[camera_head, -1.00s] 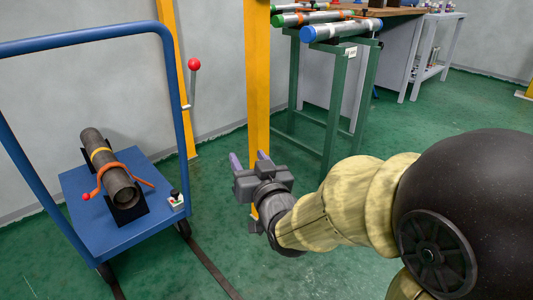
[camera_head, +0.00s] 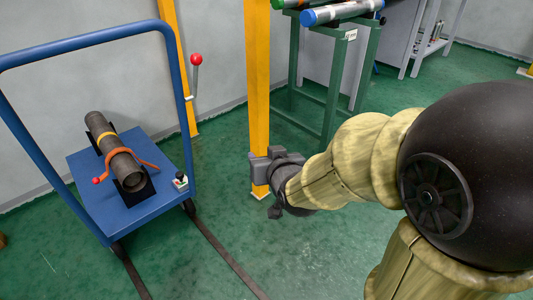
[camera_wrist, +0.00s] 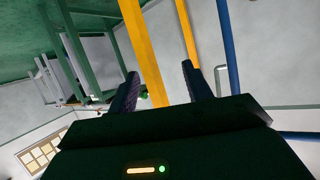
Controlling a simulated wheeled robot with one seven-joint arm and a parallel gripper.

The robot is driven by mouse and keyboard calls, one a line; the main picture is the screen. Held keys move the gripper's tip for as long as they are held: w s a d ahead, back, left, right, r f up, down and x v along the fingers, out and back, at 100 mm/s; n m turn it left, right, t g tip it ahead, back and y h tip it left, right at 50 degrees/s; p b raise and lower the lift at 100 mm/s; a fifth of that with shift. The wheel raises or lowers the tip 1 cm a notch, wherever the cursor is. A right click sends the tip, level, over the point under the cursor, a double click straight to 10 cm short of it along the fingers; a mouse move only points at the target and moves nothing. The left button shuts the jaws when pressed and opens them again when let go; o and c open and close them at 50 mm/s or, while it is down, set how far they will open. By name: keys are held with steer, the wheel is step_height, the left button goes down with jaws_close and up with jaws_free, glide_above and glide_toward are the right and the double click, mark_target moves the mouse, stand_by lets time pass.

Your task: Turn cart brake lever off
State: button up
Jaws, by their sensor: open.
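The blue cart (camera_head: 125,200) stands at the left with its tall tubular handle. A small pale box with a dark lever and a red spot (camera_head: 180,182), seemingly the brake lever, sits at the cart's right corner. Its exact setting is too small to tell. My gripper (camera_head: 259,168) is to the right of the cart, apart from it, near the yellow post. Its fingers are hard to make out there. In the wrist view my gripper (camera_wrist: 160,70) has its two fingers spread with nothing held between them; the brake lever is not visible there.
A grey pipe (camera_head: 115,150) with an orange clamp lies on the cart. A red-knobbed lever (camera_head: 196,62) stands by the rear yellow post (camera_head: 180,70). The near yellow post (camera_head: 257,80) rises beside my gripper. A green stand (camera_head: 335,85) holds pipes. Floor between cart and post is clear.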

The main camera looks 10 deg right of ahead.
steer(key=shift+d+r+p, duration=0.1)
steer(key=shift+r+p, duration=0.05)
steer(key=shift+p, duration=0.15)
steer(key=c, duration=0.7)
steer(key=shift+s+d+r+g+p, duration=0.2)
steer(key=shift+g+p, duration=0.1)
steer(key=shift+p, duration=0.3)
steer(key=c, duration=0.3)
steer(key=s+d+g+p, duration=0.1)
steer(key=p, duration=0.1)
steer(key=s+d+r+g+h+p, duration=0.1)
steer(key=s+g+p, duration=0.1)
steer(key=p, duration=0.1)
steer(key=s+d+g+p, duration=0.1)
steer(key=p, duration=0.2)
steer(key=shift+s+d+r+h, duration=0.15)
steer(key=shift+s+r+h, duration=0.15)
steer(key=shift+r, duration=0.05)
jaws_close()
steer(key=s+d+r+g+p, duration=0.2)
steer(key=s+g+p, duration=0.4)
steer(key=s, duration=0.3)
steer(key=shift+d+r+m+h+p, duration=0.4)
steer(key=shift+d+p, duration=0.25)
steer(key=shift+p, duration=0.1)
steer(key=shift+w, duration=0.15)
